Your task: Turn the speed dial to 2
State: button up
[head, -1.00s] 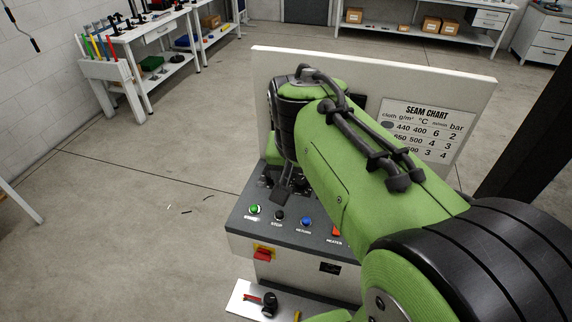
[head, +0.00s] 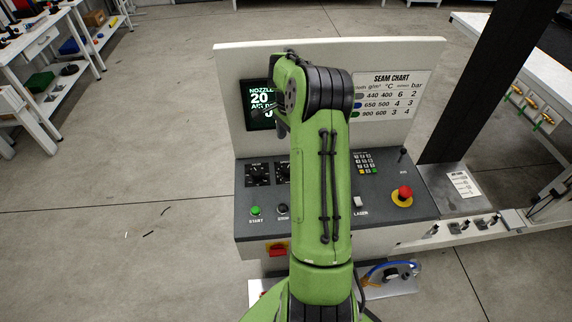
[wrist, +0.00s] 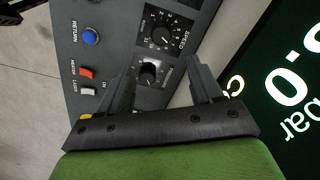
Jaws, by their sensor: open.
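The speed dial (wrist: 163,37) is a black knob on a black square plate with white numbers, at the top middle of the wrist view. Its pointer setting is too small to read surely. In the head view its plate (head: 283,172) shows just left of my arm, partly covered. My gripper (wrist: 162,68) is open and empty in the wrist view. Its fingers point at the panel on either side of a second knob, the pressure dial (wrist: 149,73). The speed dial lies beyond the fingertips.
The grey control panel (head: 402,176) also carries a green start button (head: 255,211), a keypad (head: 364,163) and a red emergency stop (head: 402,195). The upright backboard holds a screen (head: 262,104) and a seam chart (head: 391,97). Blue return button (wrist: 91,37) and heater switch (wrist: 86,73) are nearby.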

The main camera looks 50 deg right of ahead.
aim_at(287, 168)
jog(key=f, duration=1.2)
jog(key=shift+w+a+f, duration=0.1)
jog(key=shift+w+f, duration=0.05)
jog(key=shift+w, duration=0.1)
jog(key=c, duration=1.1)
jog(key=shift+o, duration=0.2)
